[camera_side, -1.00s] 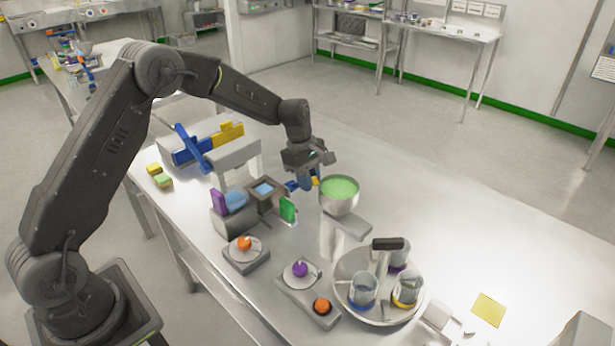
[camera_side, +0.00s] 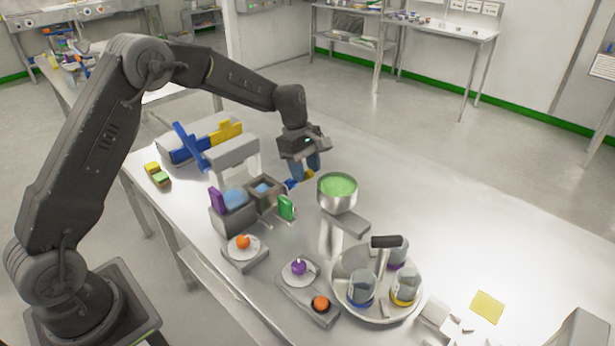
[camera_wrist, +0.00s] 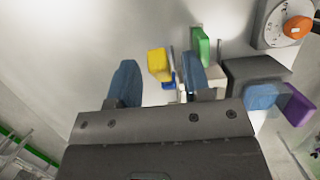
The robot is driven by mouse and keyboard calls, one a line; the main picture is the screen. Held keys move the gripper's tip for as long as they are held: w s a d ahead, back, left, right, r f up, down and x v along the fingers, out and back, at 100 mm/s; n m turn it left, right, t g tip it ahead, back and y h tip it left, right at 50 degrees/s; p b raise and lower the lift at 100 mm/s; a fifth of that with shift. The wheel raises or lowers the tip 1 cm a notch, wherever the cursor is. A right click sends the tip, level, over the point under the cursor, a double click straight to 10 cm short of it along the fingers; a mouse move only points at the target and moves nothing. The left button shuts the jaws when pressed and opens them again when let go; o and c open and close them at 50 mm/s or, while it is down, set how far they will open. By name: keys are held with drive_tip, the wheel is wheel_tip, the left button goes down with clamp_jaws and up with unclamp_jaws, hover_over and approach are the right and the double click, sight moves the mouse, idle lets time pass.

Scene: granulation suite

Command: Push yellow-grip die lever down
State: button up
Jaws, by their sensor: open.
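A small yellow grip (camera_side: 307,175) with a blue piece (camera_side: 292,184) beside it shows just under my gripper (camera_side: 306,168), behind the green panel of the die station. In the wrist view the yellow grip (camera_wrist: 158,64) appears between my two blue fingertips (camera_wrist: 157,62), beyond them, with a thin grey post and a blue part close by. My gripper is open and points down, with nothing between its fingers that I can see held. Whether a finger touches the grip, I cannot tell. The lever's lower part is mostly hidden.
The grey die station with its green panel (camera_side: 286,207) and purple piece (camera_side: 216,200) stands left of the grip. A bowl of green powder (camera_side: 338,188) stands close on the right. A round tray with jars (camera_side: 378,316) is nearer the camera. The right of the table is mostly clear.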

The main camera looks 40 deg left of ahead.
drive_tip(key=v, duration=1.1)
drive_tip(key=shift+r, duration=0.1)
